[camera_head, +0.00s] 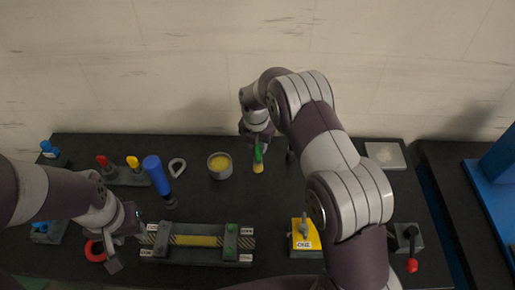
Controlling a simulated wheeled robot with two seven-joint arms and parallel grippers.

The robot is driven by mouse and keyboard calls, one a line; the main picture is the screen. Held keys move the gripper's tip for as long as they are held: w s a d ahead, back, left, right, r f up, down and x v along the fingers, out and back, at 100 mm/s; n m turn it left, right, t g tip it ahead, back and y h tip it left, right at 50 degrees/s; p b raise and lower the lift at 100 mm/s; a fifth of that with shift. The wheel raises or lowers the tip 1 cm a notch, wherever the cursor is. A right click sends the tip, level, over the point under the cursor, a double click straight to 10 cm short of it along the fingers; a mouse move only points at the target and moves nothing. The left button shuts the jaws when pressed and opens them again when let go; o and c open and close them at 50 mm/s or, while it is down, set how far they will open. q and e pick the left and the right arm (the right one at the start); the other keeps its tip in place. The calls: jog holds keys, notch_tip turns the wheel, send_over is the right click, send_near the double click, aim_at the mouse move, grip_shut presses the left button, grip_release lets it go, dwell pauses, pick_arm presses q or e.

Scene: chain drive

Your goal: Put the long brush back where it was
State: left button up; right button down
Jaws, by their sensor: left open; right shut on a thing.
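My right gripper (259,143) is shut on this brush from above; the arm partly hides the fingers. I cannot tell whether the brush tip touches the table. My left gripper (126,239) is open and empty at the front left, between a red ring (94,251) and the striped chain fixture (198,241).
A rack with a red and a yellow handle (132,163), a blue-handled tool (156,174) and a grey ring (177,167) are left of the pot. A yellow switch box (306,241), red-knobbed lever (411,264) and pale tray (385,155) are at right. Table between pot and fixture is clear.

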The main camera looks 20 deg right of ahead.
aim_at(258, 153)
jog(key=shift+w+a+f, duration=0.1)
jog(key=shift+a+f, duration=0.05)
jog(key=shift+f, duration=0.1)
notch_tip(258, 153, down, 4)
jog(key=shift+r+p, duration=0.15)
jog(key=shift+p, duration=0.85)
jog(key=shift+w, duration=0.1)
jog(key=shift+f, duration=0.25)
jog(key=c, duration=0.9)
grip_release()
